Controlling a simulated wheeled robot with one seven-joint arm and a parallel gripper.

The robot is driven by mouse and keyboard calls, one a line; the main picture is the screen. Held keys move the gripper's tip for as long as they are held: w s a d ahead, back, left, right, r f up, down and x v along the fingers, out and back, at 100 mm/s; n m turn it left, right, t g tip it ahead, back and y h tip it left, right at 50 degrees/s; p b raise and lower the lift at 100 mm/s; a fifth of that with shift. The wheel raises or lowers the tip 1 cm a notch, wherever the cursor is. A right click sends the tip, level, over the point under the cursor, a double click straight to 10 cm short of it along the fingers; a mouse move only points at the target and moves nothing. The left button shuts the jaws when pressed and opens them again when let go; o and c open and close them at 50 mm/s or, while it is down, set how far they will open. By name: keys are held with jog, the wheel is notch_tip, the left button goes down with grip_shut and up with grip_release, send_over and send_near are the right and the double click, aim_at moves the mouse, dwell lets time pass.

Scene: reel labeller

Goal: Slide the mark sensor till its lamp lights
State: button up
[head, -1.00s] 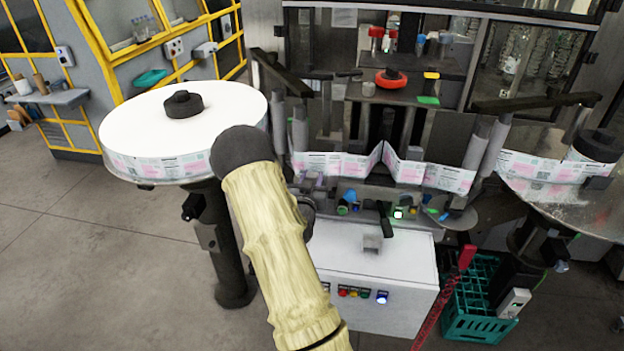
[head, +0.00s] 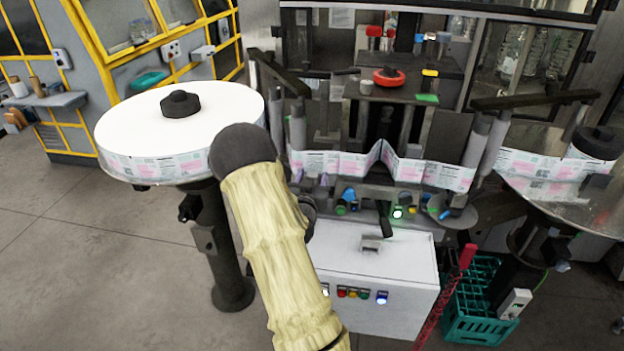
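The label web (head: 340,163) runs from the big white reel (head: 180,125) across the labeller to the right-hand reel (head: 545,165). Below the web is a row of small parts with blue, green and dark knobs (head: 347,200). A small white-green light (head: 398,212) glows there; I cannot tell whether it is the mark sensor's lamp. I cannot single out the mark sensor itself at this size. My arm, in a pale yellow sleeve, reaches up to the left of these parts. My gripper is hidden behind the arm's dark end, so its fingers do not show.
A white cabinet (head: 375,265) with lit buttons stands below the parts. A red handle (head: 466,257) with a coiled cord hangs at its right, by a green crate (head: 480,305). A red knob (head: 390,77) sits on the shelf above. Floor at left is clear.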

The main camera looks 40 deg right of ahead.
jog(key=shift+a, duration=0.1)
jog(key=b+v, duration=0.1)
jog(key=v, duration=1)
jog(key=shift+s+a+r+b, duration=0.2)
jog(key=shift+a+b, duration=0.05)
jog(key=shift+b, duration=0.1)
jog(key=shift+p, duration=0.4)
jog(key=p, duration=0.3)
jog(key=shift+s+a+p, duration=0.15)
jog(key=shift+a+p, duration=0.2)
jog(key=shift+a+p, duration=0.1)
jog(key=shift+p, duration=0.35)
jog(key=shift+s+p+v, duration=0.2)
jog(key=shift+p+v, duration=2.2)
jog(key=shift+p, duration=0.25)
jog(key=shift+w+f, duration=0.1)
jog(key=shift+f, duration=0.2)
